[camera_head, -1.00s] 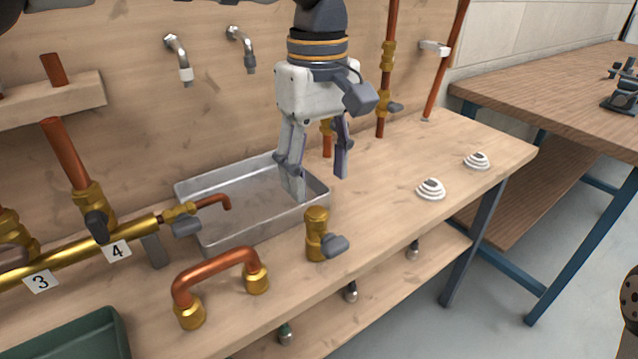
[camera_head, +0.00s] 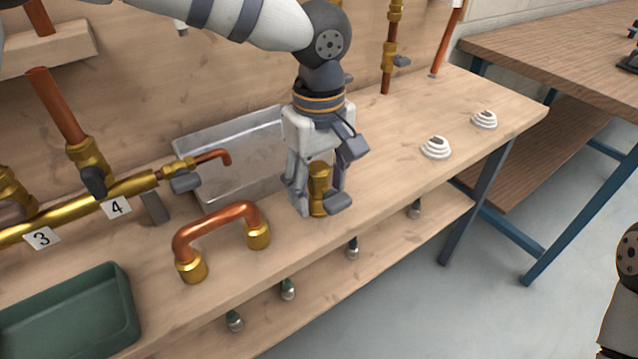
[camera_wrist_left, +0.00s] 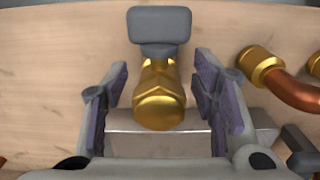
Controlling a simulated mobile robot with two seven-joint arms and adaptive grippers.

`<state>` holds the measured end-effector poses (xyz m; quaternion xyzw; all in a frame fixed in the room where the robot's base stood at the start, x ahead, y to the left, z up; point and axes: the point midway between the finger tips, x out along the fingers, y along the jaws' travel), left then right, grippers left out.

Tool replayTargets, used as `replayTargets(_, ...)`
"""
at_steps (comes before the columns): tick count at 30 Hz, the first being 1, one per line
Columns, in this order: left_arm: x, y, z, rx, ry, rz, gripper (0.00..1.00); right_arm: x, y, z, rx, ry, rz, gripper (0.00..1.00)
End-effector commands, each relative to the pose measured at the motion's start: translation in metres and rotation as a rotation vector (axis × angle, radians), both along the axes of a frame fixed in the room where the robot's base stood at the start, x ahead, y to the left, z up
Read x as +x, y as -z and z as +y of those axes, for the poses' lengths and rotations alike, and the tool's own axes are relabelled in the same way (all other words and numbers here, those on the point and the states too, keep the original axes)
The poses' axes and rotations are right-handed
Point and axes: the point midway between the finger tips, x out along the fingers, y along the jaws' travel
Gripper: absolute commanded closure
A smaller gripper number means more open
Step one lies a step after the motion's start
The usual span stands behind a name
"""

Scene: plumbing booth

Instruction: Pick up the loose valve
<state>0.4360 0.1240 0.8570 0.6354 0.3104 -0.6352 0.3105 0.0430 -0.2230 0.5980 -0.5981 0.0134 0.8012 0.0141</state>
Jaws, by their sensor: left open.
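The loose valve (camera_head: 318,188) is a brass body with a grey lever handle, standing upright on the bench near its front edge. My left gripper (camera_head: 318,196) is open and lowered around it, with one finger on each side. In the left wrist view the valve (camera_wrist_left: 159,100) sits between the open finger pads (camera_wrist_left: 160,98), with visible gaps at both sides and its grey handle (camera_wrist_left: 160,26) beyond the fingers. Part of my right arm (camera_head: 622,300) shows at the right edge; its fingers are not in view.
A metal tray (camera_head: 215,140) lies behind the valve. A copper U-shaped pipe (camera_head: 215,222) stands to its left, with a green bin (camera_head: 75,315) farther left. A brass manifold (camera_head: 80,215) runs along the left.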

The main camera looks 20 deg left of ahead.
Motion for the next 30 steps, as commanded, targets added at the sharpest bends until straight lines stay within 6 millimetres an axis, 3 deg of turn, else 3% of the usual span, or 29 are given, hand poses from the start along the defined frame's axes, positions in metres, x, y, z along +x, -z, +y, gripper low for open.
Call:
replayTargets(1,0.000,-0.001,0.000,-0.001,0.000,-0.001,0.47,0.000,0.000,0.000,0.000,0.000,0.000,0.66)
replayTargets(8,0.000,-0.001,0.000,0.000,0.000,0.000,0.99,0.000,0.000,0.000,0.000,0.000,0.000,0.66)
replayTargets(20,0.001,-0.010,0.000,0.000,-0.001,-0.004,1.00,0.001,-0.001,0.000,0.000,0.000,-0.003,0.66)
replayTargets(24,0.000,-0.038,-0.001,-0.002,0.000,-0.006,1.00,0.004,-0.004,0.000,0.000,0.000,-0.012,0.66)
replayTargets(30,-0.044,-0.096,-0.019,-0.002,0.004,-0.015,1.00,0.018,-0.018,0.000,0.000,0.001,-0.064,0.66)
